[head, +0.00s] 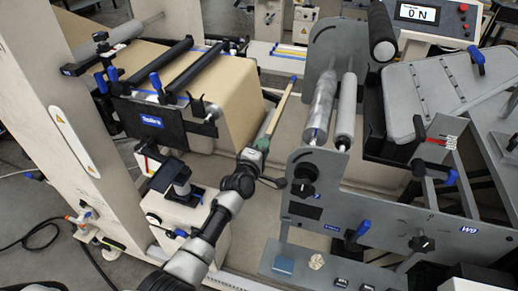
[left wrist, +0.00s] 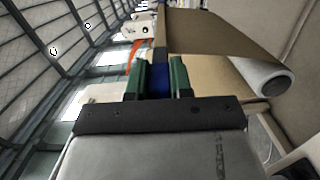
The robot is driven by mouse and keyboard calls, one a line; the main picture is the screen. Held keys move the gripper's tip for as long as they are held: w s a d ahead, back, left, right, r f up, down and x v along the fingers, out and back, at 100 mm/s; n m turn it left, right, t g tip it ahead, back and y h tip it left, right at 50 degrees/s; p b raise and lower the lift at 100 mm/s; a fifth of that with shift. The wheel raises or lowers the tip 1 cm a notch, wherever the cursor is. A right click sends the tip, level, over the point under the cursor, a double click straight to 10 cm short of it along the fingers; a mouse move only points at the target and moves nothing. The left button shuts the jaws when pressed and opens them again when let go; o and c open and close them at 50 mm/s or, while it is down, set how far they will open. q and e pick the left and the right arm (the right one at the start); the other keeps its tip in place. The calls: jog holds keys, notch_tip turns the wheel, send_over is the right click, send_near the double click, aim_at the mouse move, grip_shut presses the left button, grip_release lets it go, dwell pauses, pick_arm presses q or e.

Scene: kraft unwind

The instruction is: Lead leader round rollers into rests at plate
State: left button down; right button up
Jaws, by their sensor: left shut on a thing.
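My left gripper (head: 264,141), with green fingers, is in the gap between the kraft roll (head: 240,100) and the rollers. It is shut on the near end of a long thin tan leader bar (head: 281,106), which slants away to a blue far tip. In the left wrist view the green fingers (left wrist: 161,82) clasp a blue part of the bar. A wrapped grey roller (head: 320,106) and a slimmer grey roller (head: 346,112) stand right of the gripper, apart from it. A grey plate (head: 430,90) lies tilted at the right. I cannot clearly make out its rests.
A grey side panel with a black knob (head: 305,172) stands just right of my arm. A black roller (head: 380,30) is above the grey rollers. The left stand carries black bars (head: 160,60) with blue handles. Kraft web (left wrist: 215,35) is at the wrist view's upper right.

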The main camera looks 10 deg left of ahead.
pick_arm(q)
notch_tip(320, 180, up, 19)
jog(key=d+p, duration=0.2)
jog(key=p, duration=1.2)
jog(key=shift+w+p, duration=0.3)
jog(key=shift+w, duration=0.1)
jog(key=shift+s+a+f, duration=0.2)
jog(key=shift+a+f, duration=0.15)
jog(key=shift+a, duration=0.4)
